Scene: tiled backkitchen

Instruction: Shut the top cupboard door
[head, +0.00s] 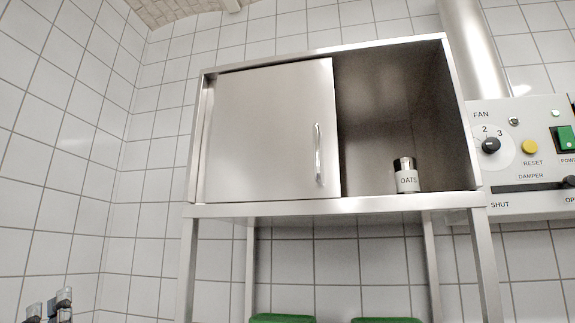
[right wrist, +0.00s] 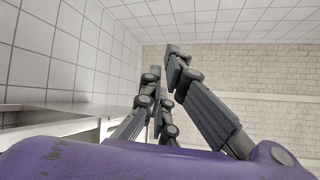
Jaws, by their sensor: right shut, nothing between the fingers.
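The top cupboard (head: 462,120) is a steel box on legs. Its flat steel door (head: 262,135) covers the left part of the front, with a vertical bar handle (head: 319,155) near the door's right edge. The right part is open and shows the inside. My right gripper (head: 50,305) is low at the far left, well apart from the door and handle. In the right wrist view its dark fingers (right wrist: 165,75) are shut with nothing between them. My left gripper is in neither view.
A jar marked OATS (head: 406,177) stands inside the open right part. A control panel (head: 525,150) with knobs and a pipe (head: 472,45) are right of the cupboard. Green things (head: 283,318) show below it. The space in front of the door looks clear.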

